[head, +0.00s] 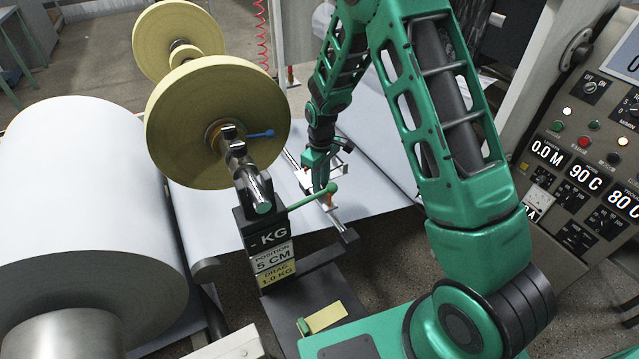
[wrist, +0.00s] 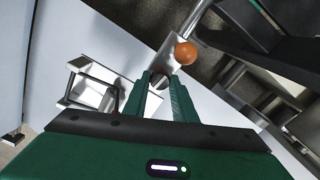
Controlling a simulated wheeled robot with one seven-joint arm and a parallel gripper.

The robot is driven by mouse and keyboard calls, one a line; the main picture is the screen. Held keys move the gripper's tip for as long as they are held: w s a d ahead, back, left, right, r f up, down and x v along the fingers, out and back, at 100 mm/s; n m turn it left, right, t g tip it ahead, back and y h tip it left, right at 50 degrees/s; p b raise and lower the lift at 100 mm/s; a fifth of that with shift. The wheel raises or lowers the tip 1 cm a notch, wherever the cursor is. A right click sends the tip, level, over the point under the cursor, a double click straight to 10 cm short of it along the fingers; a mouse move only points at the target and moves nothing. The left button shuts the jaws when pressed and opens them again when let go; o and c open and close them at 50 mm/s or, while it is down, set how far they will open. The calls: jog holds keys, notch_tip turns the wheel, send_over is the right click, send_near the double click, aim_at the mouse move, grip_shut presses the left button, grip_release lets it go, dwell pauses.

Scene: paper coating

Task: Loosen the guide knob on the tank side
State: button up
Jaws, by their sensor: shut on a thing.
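My gripper (head: 320,186) points down over the web guide, a pale metal bar (head: 347,234) above the white paper. In the wrist view, the two green fingers of my gripper (wrist: 158,78) are close around a small part on the guide, the guide knob, which the fingers mostly hide. A small orange part (head: 330,201) shows below the fingers in the head view. A bright metal bracket (wrist: 92,85) stands left of the fingers.
A large white roll (head: 85,200) and a yellow roll (head: 190,120) are further left. The control panel (head: 585,165) is at right.

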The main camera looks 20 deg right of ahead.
jog(key=shift+w+r, duration=0.1)
jog(key=o, duration=0.8)
jog(key=shift+c, duration=0.2)
notch_tip(320, 180, up, 11)
jog(key=shift+f, duration=0.2)
